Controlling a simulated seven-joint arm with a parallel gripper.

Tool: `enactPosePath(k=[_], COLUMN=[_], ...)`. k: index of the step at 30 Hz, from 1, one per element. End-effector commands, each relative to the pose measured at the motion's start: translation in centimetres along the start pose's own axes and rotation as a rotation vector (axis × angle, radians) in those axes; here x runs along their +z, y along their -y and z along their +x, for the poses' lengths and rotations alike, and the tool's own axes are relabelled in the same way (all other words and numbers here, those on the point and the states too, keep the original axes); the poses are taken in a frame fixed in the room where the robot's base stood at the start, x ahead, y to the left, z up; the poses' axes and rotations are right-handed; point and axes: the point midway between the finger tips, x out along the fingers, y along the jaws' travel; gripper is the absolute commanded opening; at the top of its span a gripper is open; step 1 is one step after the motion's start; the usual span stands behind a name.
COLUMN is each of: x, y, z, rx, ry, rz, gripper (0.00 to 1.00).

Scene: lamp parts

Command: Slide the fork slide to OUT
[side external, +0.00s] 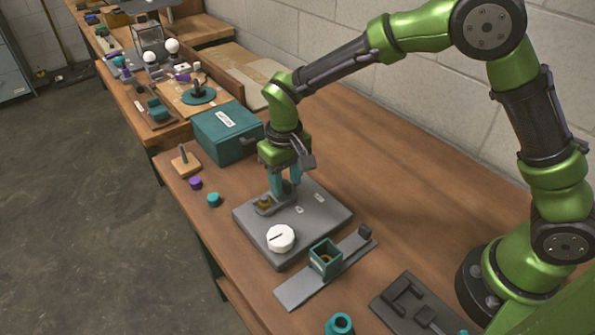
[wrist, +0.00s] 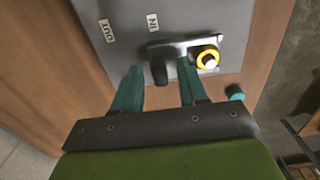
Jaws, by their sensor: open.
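The fork slide (side external: 268,209) is a small grey bar on a grey base plate (side external: 340,214). Whether the fork fully surrounds the ring I cannot tell. The IN label (wrist: 152,22) is beside the slide; the OUT label (wrist: 106,31) is farther left. My gripper (side external: 285,193) points down over the slide. In the wrist view its open teal fingers (wrist: 160,67) stand either side of the knob; contact is unclear.
A white dial (side external: 281,238) is on the plate's front corner. A teal square holder on a grey rail (side external: 296,289) lies in front. A teal box (side external: 226,131) stands behind the plate, and small purple and teal caps (side external: 213,200) lie left. The table right of the plate is clear.

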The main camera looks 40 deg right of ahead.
Motion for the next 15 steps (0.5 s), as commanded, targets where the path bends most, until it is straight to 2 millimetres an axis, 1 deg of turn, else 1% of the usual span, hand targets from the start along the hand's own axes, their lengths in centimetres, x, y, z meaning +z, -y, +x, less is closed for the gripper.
enactPosePath(k=[4, 12, 15], x=[0.01, 0.0, 0.0], y=[0.0, 0.0, 0.0], z=[-0.01, -0.04, -0.05], rx=[0.0, 0.0, 0.0], ry=[0.0, 0.0, 0.0], rz=[0.0, 0.0, 0.0], gripper=[0.43, 0.01, 0.0])
